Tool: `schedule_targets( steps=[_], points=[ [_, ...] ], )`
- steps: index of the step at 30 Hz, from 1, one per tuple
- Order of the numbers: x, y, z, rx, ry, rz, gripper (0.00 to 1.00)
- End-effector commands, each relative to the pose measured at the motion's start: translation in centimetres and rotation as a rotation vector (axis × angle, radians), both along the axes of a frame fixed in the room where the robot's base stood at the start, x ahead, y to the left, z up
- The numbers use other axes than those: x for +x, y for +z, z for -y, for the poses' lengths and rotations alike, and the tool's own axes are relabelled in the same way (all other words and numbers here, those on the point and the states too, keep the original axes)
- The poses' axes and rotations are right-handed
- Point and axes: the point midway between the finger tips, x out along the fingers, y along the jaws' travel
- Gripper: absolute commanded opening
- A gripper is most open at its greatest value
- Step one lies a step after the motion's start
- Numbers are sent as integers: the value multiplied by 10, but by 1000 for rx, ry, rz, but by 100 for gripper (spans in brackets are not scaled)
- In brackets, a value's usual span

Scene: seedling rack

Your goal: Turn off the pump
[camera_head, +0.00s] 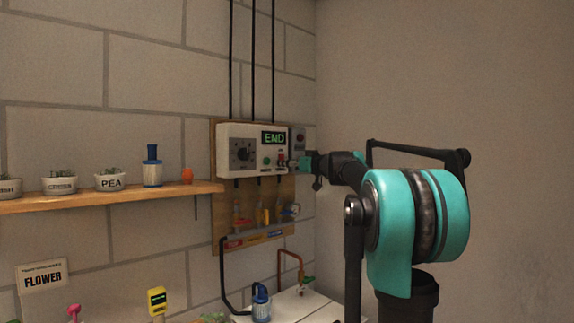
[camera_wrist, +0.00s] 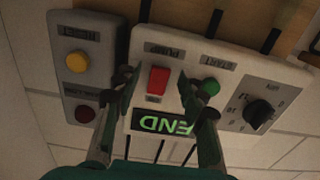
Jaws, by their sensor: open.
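The white control box (camera_head: 228,150) hangs on a wooden board on the wall, and its green display (camera_head: 274,138) reads END. In the wrist view the box appears upside down, with a red rocker switch (camera_wrist: 158,80) marked PUMP. A green START button (camera_wrist: 209,87) and a black dial (camera_wrist: 258,113) are beside it. My gripper (camera_wrist: 155,84) is open, its two fingers on either side of the red switch in this view. Contact with the switch cannot be told. In the head view my gripper (camera_head: 302,164) is at the right end of the box.
A grey box with a yellow button (camera_wrist: 76,62) adjoins the control box. Below are coloured valves on the board (camera_head: 220,215) and a blue bottle-like pump (camera_head: 261,305). A wooden shelf (camera_head: 120,196) with pots is at left. The right wall is bare.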

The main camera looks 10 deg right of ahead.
Motion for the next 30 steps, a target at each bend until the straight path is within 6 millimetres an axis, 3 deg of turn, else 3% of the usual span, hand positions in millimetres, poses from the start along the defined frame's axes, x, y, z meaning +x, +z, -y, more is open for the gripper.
schedule_targets(
  steps=[4,14,30],
  points=[
    [0,0,0,0,0,0,40],
    [0,0,0,0,0,0,0],
    [1,-3,-1,62,0,92,0]
  ],
)
